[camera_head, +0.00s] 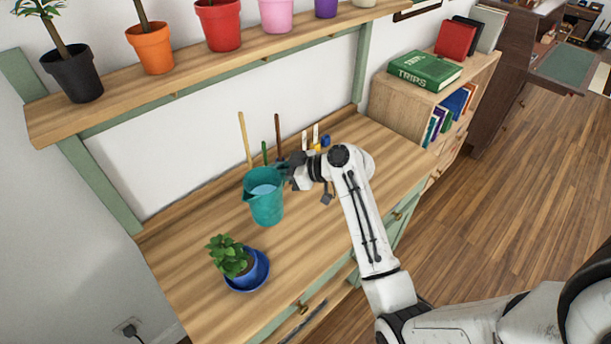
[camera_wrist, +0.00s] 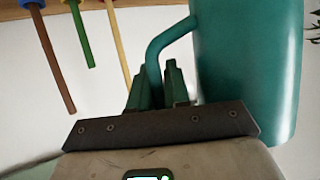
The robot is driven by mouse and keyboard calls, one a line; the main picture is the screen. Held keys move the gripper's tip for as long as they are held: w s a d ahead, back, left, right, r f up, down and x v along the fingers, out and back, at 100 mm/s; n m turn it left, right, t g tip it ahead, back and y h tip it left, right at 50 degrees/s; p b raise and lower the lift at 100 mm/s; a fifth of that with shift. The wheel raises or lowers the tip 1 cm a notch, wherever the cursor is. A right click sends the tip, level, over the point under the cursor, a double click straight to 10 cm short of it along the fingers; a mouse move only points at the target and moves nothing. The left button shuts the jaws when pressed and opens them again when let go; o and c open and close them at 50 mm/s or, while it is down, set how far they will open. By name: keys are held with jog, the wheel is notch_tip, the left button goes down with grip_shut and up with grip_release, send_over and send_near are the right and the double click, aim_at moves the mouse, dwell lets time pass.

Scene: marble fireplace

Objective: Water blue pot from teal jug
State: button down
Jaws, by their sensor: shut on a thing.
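The teal jug (camera_head: 266,208) shows in the head view over the wooden bench, upright or nearly so, with pale water visible inside. I cannot tell whether it touches the bench. My gripper (camera_head: 287,172) is at the jug's right side. In the wrist view the fingers (camera_wrist: 157,90) are shut around the handle of the teal jug (camera_wrist: 245,70). The blue pot (camera_head: 246,268) holds a leafy green plant and sits in a blue saucer on the bench, in front and to the left of the jug. The pot does not show in the wrist view.
A wooden shelf (camera_head: 185,75) above the bench (camera_head: 190,215) carries several coloured pots. Long-handled tools (camera_head: 245,140) stand behind the jug. A bookcase (camera_head: 408,106) with a green book (camera_head: 424,71) stands at the right. The bench is clear between jug and blue pot.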

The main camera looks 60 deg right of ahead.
aim_at(269, 189)
jog(key=f+n+b, duration=0.1)
jog(key=f+n+h+b, duration=0.1)
jog(key=f, duration=0.1)
jog(key=a+f+n+b, duration=0.1)
jog(key=f+b, duration=0.1)
jog(key=shift+w+h, duration=0.4)
jog(key=shift+r+n+p, duration=0.3)
jog(key=shift+r+p, duration=0.25)
jog(key=shift+r, duration=0.2)
jog(key=shift+a+r+n+h, duration=0.2)
jog(key=shift+n+h, duration=0.1)
jog(key=shift+h, duration=0.1)
jog(key=shift+s+a+f+b, duration=0.1)
jog(key=shift+a+f+b, duration=0.05)
jog(key=shift+f+b, duration=0.4)
jog(key=shift+a+f+n+h, duration=0.1)
jog(key=shift+a+n+h, duration=0.2)
jog(key=shift+a, duration=0.05)
jog(key=shift+s+a+r+n+h+p, duration=0.1)
jog(key=shift+a+r+n+h+p, duration=0.2)
jog(key=shift+a+r+n+p, duration=0.25)
jog(key=shift+a, duration=0.1)
